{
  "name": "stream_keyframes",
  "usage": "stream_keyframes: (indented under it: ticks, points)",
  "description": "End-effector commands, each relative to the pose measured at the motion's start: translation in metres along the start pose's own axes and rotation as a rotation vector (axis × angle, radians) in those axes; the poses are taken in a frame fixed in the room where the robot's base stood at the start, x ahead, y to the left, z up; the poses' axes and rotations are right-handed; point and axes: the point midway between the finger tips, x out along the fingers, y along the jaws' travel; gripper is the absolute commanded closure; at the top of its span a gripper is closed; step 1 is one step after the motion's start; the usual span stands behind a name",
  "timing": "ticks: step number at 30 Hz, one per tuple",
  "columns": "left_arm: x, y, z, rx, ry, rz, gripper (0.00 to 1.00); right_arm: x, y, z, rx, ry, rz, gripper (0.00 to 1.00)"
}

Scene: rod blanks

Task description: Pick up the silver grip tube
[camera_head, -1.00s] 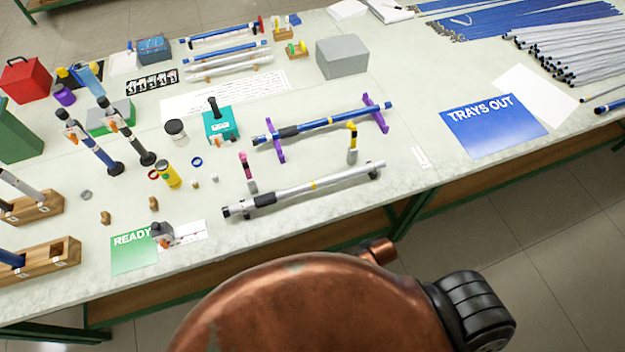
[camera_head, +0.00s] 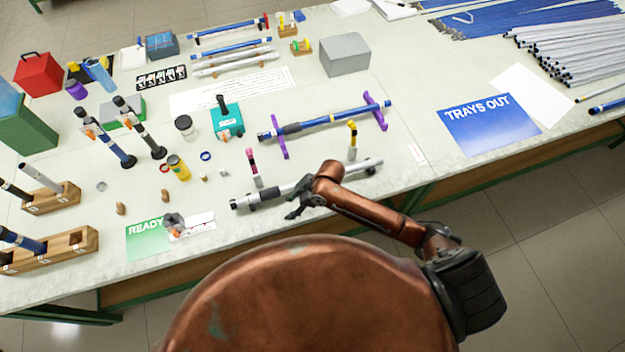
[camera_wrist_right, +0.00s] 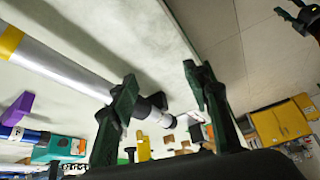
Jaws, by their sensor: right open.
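The silver grip tube (camera_head: 352,168) lies along the front of the table, with a black grip (camera_head: 266,196) toward its left end. My right gripper (camera_head: 297,207) is over the table's front edge, close to the tube and hiding part of its middle. In the right wrist view the tube (camera_wrist_right: 62,66) runs from upper left down behind one finger. The right gripper (camera_wrist_right: 158,76) is open, and I see nothing held in it. A dark jaw-like part at the top right of that view looks like my left gripper (camera_wrist_right: 294,17); its opening is unclear.
A blue tube (camera_head: 345,117) lies on purple stands (camera_head: 376,112) behind the silver one. A pink-topped post (camera_head: 254,166) and a yellow-topped post (camera_head: 352,140) stand near the silver tube. The green READY card (camera_head: 147,236) is at left.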

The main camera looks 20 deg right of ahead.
Motion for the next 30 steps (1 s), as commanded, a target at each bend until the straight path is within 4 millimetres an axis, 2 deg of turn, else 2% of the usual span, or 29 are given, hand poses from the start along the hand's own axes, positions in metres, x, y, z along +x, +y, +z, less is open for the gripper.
stream_keyframes:
  ticks: [1, 6, 12, 15, 20, 30]
  points:
    - [-0.003, 0.000, 0.000, 0.000, 0.000, 0.000, 0.51, -0.004, 0.014, -0.006, -0.066, -0.022, -0.017, 0.56]
    - [-0.007, 0.000, -0.001, 0.000, 0.001, 0.000, 0.51, -0.015, 0.045, -0.010, -0.212, -0.074, -0.088, 0.56]
    - [-0.010, 0.000, -0.002, 0.000, 0.001, 0.000, 0.51, -0.041, 0.085, -0.007, -0.286, -0.119, -0.118, 0.56]
    - [-0.011, 0.000, -0.002, 0.000, 0.002, 0.000, 0.51, -0.051, 0.098, -0.005, -0.300, -0.131, -0.123, 0.56]
    - [-0.012, 0.000, -0.003, 0.000, 0.002, 0.000, 0.51, -0.049, 0.102, -0.004, -0.306, -0.134, -0.128, 0.56]
    - [-0.021, 0.000, -0.004, 0.000, 0.003, 0.001, 0.51, -0.012, 0.098, -0.002, -0.305, -0.134, -0.128, 0.56]
